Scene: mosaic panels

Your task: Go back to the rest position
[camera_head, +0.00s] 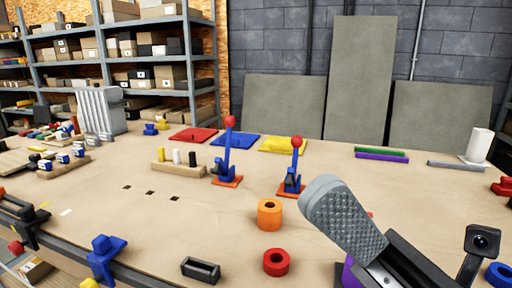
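My gripper (345,218) reaches in from the lower right, above the front right of the wooden table (130,220). One grey, rounded finger with a textured face shows, joined to a dark arm part. I cannot make out a second finger, so its opening is unclear. No object shows on the visible finger. The finger hides part of the table and most of a purple piece (349,272) behind it.
An orange ring (269,214), a red ring (277,262) and a black open box (200,270) lie near the front. Coloured plates (282,145) lie behind. The left-centre table is mostly clear.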

